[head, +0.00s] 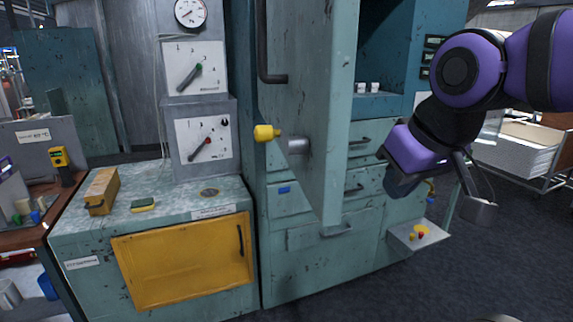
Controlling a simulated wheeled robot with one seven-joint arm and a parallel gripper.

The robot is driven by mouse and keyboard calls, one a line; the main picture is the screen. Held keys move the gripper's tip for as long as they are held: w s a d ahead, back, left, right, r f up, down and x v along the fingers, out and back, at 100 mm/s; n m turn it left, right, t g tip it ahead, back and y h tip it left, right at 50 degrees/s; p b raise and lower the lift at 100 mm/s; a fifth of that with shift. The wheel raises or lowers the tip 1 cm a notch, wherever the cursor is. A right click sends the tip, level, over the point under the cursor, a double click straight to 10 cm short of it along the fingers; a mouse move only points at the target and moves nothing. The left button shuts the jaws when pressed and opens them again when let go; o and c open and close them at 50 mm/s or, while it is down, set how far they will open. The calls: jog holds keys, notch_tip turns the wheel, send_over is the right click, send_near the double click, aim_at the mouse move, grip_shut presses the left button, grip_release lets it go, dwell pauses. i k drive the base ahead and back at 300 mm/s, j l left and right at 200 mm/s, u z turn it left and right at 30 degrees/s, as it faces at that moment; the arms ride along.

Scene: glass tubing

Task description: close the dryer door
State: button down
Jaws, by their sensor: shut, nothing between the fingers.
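A tall teal door (318,80), which I take to be the dryer door, stands swung open in the middle of the head view. It is seen at a steep angle and hides part of the teal cabinet (375,225) behind it. A dark bar handle (263,55) and a yellow knob (266,132) are on its left side. The open interior, with small white cups (368,87) on its shelf, shows to the right of the door. My gripper (480,208) is shut and empty, to the right of the door and apart from it.
A low teal cabinet with a shut yellow front (182,265) stands at left, with a wooden block (101,191) on top. A small shelf (412,240) with red and yellow pieces juts out below my arm. A white-drawered cart (515,155) stands at right.

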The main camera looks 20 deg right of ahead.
aim_at(306, 53)
jog(key=k+j, duration=0.1)
jog(key=j, duration=0.25)
jog(key=k+j, duration=0.1)
jog(key=j, duration=0.2)
jog(key=k+j, duration=0.1)
jog(key=j, duration=0.25)
jog(key=k+j, duration=0.1)
jog(key=j, duration=0.2)
jog(key=z, duration=0.05)
